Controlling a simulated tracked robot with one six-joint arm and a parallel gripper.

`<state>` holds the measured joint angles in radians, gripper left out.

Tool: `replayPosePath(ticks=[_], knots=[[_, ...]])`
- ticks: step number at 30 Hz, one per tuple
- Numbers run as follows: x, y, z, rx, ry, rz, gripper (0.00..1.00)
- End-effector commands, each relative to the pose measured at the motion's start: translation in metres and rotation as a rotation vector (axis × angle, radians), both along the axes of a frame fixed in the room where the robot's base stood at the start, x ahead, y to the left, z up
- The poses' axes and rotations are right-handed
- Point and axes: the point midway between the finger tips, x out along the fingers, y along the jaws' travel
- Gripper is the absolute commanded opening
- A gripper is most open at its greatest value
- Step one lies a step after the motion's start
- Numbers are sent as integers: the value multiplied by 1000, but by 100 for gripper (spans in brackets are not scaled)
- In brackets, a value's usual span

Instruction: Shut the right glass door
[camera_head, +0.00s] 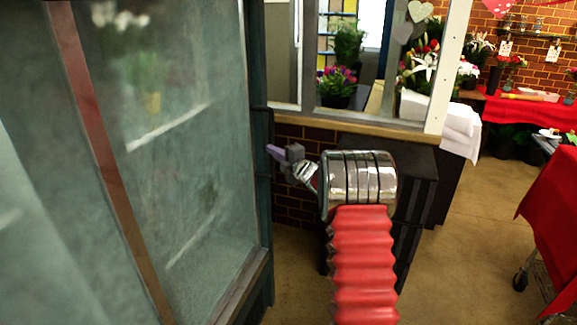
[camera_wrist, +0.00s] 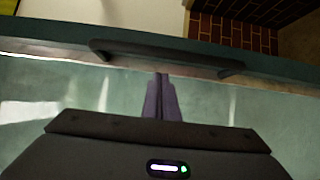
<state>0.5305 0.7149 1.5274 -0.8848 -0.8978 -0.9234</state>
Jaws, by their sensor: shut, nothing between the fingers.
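The right glass door (camera_head: 185,140) fills much of the left of the head view. It has a hazy pane and a dark teal frame. I cannot tell how far it stands from its closed position. Its dark bar handle (camera_head: 265,150) is on the right edge, and in the wrist view the handle (camera_wrist: 165,53) runs across the upper part. My gripper (camera_head: 272,150) has its purple fingers together and empty, close to the handle. In the wrist view the fingertips (camera_wrist: 161,77) lie over the pane, just below the handle. I cannot tell whether they touch the door.
A dark cabinet (camera_head: 425,185) stands behind my arm, under a wooden ledge (camera_head: 360,123) and a window. Red-covered tables (camera_head: 558,205) stand at the right. Open floor (camera_head: 470,240) lies between them and my arm.

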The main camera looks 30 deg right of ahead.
Motion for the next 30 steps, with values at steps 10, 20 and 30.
replayPosePath(ticks=[10, 20, 30], knots=[[-49, 4, -1, 1, 2, 6, 0], [-96, -1, -2, 1, 2, 9, 0], [-105, -2, -2, 1, 1, 9, 0]])
